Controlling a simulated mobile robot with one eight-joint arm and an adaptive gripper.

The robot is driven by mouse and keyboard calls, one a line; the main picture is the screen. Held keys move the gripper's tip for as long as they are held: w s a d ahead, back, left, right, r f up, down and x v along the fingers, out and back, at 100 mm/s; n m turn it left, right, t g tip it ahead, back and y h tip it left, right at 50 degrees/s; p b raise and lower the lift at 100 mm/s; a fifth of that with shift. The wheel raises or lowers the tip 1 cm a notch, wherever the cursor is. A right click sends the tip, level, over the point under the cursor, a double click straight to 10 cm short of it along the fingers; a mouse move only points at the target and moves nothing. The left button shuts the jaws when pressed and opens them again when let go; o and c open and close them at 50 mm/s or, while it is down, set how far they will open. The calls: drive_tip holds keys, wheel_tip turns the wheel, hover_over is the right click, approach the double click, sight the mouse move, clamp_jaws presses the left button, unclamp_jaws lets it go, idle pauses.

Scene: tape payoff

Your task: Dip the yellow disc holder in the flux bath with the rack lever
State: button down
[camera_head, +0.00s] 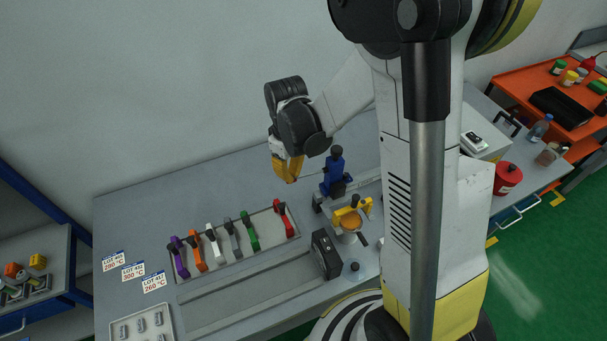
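The yellow disc holder (366,206) is at the right part of the bench, just in front of the blue rack stand (333,175). A round orange-brown surface (349,222) shows beneath it, perhaps the flux bath; I cannot tell whether the holder touches it. A thin rod (312,176), apparently the rack lever, reaches left from the stand toward my gripper. My gripper (290,180) has yellow fingers and points down, left of the stand. Its fingertips are near the rod's end; whether they are closed on it is too small to tell.
A grey tray (240,266) with several coloured-handled tools lies left of the stand. A black box (326,254) stands in front of it. Lot cards (133,271) and a small parts tray (143,327) lie at the left. A red pot (507,178) stands on the right.

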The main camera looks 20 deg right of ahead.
wheel_tip(320, 180, down, 4)
drive_tip(key=b, duration=0.3)
idle(0.4)
drive_tip(key=shift+r, duration=0.15)
idle(1.9)
drive_tip(key=shift+r+p, duration=3.25)
drive_tip(key=shift+r, duration=1.85)
drive_tip(key=s+b, duration=0.1)
drive_tip(key=b, duration=0.2)
drive_tip(key=shift+f+m+t, duration=0.1)
drive_tip(key=shift+m+t, duration=0.2)
drive_tip(key=shift+t, duration=0.1)
drive_tip(key=s+f+m+t+b, duration=0.5)
drive_tip(key=s+b, duration=0.6)
drive_tip(key=b, duration=0.7)
drive_tip(key=shift+s+f+t, duration=0.15)
drive_tip(key=shift+s+t, duration=0.2)
drive_tip(key=shift+t, duration=0.35)
